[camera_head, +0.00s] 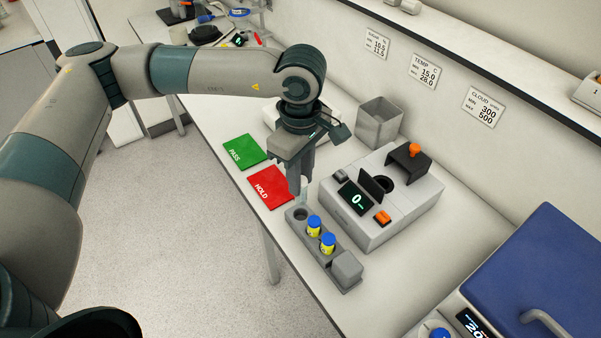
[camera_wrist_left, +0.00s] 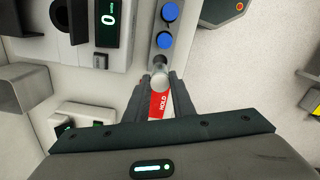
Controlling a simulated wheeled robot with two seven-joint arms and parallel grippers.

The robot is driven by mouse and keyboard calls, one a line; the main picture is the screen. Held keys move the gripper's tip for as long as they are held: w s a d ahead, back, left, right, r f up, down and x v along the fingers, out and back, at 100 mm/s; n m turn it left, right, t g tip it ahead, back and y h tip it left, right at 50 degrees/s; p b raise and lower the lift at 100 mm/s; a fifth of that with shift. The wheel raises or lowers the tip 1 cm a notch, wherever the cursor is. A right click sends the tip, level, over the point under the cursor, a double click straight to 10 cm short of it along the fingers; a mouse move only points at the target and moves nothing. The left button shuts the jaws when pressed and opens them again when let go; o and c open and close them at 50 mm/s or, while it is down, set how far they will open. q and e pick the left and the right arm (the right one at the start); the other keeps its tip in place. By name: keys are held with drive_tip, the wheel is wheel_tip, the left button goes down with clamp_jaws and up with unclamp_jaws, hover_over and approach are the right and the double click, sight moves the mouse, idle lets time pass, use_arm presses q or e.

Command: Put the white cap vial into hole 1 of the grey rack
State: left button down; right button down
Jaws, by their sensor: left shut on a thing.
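My left gripper (camera_head: 299,190) points down over the far end of the grey rack (camera_head: 326,263). It also shows in the left wrist view (camera_wrist_left: 159,88), shut on the white cap vial (camera_wrist_left: 159,81), whose pale round top sits between the fingers. In the head view the fingers largely hide this vial. An empty hole shows in the rack just below and beside the fingertips. Two blue-capped vials with yellow bodies (camera_head: 314,228) stand in the rack beyond that hole. I cannot tell whether the held vial touches the rack. My right gripper is not in view.
A grey instrument (camera_head: 394,212) with a display reading 0 stands close to the right of the rack. The red HOLD card (camera_head: 268,187) and green PASS card (camera_head: 245,151) lie left of the gripper. A grey open bin (camera_head: 379,123) stands behind.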

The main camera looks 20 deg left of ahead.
sight(301, 197)
use_arm(q)
drive_tip(key=shift+f, duration=0.15)
idle(0.3)
drive_tip(key=shift+f+b, duration=0.45)
drive_tip(key=shift+f, duration=1.75)
drive_tip(key=shift+b, duration=0.5)
drive_tip(key=shift+r, duration=0.1)
drive_tip(key=shift+b, duration=0.7)
drive_tip(key=shift+f+b, duration=0.55)
drive_tip(key=shift+b, duration=0.1)
drive_tip(key=shift+f+b, duration=0.65)
drive_tip(key=shift+b, duration=0.1)
